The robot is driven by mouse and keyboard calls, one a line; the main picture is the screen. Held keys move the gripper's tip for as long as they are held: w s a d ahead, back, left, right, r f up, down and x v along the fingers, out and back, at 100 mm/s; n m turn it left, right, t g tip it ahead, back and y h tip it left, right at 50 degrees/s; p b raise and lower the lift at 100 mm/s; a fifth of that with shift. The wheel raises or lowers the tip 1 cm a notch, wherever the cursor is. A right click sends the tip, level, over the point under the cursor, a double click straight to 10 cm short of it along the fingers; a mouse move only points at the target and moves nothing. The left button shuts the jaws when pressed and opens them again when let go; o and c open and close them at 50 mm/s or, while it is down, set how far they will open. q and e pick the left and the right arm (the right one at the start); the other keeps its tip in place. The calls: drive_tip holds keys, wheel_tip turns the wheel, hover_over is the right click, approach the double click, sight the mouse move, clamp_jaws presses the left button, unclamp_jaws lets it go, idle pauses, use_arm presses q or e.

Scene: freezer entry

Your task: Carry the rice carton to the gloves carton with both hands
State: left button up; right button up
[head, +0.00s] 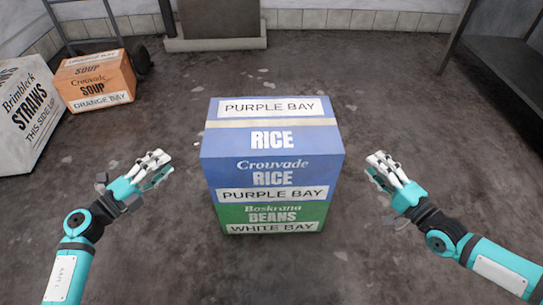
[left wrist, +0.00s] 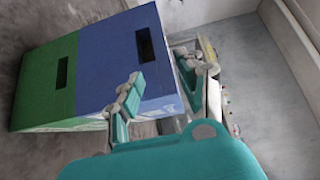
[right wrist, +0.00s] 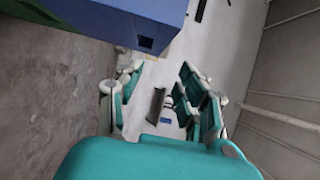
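The blue rice carton (head: 272,143) stands on top of the green beans carton (head: 270,213) in the middle of the floor. The rice carton also shows in the left wrist view (left wrist: 115,60), with a dark hand slot in its side, and at the top of the right wrist view (right wrist: 115,18). My left gripper (head: 160,163) is open and empty, left of the cartons and apart from them. My right gripper (head: 378,168) is open and empty, to the right and also apart. No carton marked gloves is visible.
A white straws carton (head: 28,115) and an orange soup carton (head: 95,82) stand at the left. A hand truck (head: 112,25) is behind them. A dark metal table or shelf (head: 500,50) is at the back right. The floor around the stack is clear.

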sight(209, 125)
use_arm(q)
drive_tip(key=shift+s+a, duration=0.1)
drive_tip(key=shift+a, duration=0.05)
use_arm(e)
drive_tip(key=shift+s+d, duration=0.1)
